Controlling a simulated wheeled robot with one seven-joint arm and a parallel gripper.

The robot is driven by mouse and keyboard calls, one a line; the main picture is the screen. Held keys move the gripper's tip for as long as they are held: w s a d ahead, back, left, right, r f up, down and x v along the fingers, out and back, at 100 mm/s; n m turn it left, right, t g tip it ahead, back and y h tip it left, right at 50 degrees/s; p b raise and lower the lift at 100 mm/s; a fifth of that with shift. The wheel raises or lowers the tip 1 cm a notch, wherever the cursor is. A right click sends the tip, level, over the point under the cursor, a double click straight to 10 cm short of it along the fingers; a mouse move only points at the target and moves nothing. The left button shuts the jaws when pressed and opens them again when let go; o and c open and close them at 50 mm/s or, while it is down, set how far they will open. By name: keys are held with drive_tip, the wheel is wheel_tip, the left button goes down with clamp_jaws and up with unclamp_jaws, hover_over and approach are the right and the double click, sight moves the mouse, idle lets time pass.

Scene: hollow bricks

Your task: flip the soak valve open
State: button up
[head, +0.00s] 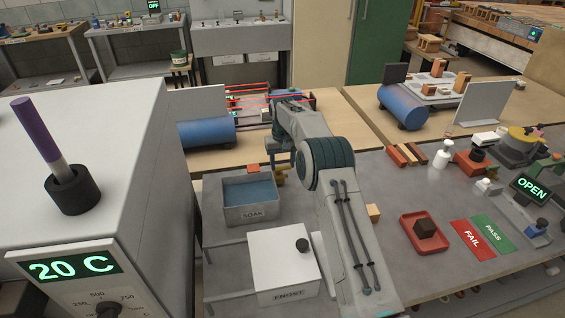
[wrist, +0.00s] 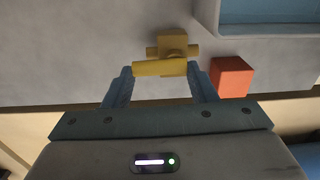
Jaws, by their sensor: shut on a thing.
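The soak valve shows in the wrist view as a brass body (wrist: 172,42) with a yellow lever handle (wrist: 160,68) lying crosswise in front of it. My gripper (wrist: 160,72) has its two blue fingers at the ends of the handle and is shut on it. The grey soak tank (head: 250,214), labelled SOAK and holding blue water, stands just left of my arm. Its rim corner (wrist: 207,15) shows at the wrist view's upper right.
An orange-red brick (wrist: 231,77) lies right beside my right finger in the wrist view. A white FROST box (head: 283,265) stands in front of the tank. A red tray (head: 424,232) with a dark brick is right of my arm. A kiln reading 20 C (head: 70,268) fills the left.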

drive_tip(key=shift+w+r, duration=0.1)
drive_tip(key=shift+r, duration=0.05)
drive_tip(key=o, duration=1)
wheel_tip(320, 180, up, 14)
drive_tip(key=shift+f, duration=0.15)
drive_tip(key=s+d+r+t, duration=0.1)
drive_tip(key=s+d+r, duration=0.3)
drive_tip(key=s+r, duration=0.45)
drive_tip(key=s+d+r+t, duration=0.1)
drive_tip(key=s+d+r, duration=0.3)
drive_tip(key=s+r, duration=0.4)
drive_tip(key=s+d+f, duration=0.2)
drive_tip(key=s+f, duration=0.1)
drive_tip(key=s, duration=0.7)
drive_tip(key=s+d+f+m+t, duration=0.1)
drive_tip(key=s+d+f, duration=0.1)
drive_tip(key=s, duration=0.7)
drive_tip(key=s+d+f+m, duration=0.1)
drive_tip(key=s+f, duration=0.4)
drive_tip(key=s, duration=0.5)
drive_tip(key=shift+s+d+t, duration=0.3)
drive_tip(key=shift+d+t, duration=0.1)
drive_tip(key=shift+d, duration=0.15)
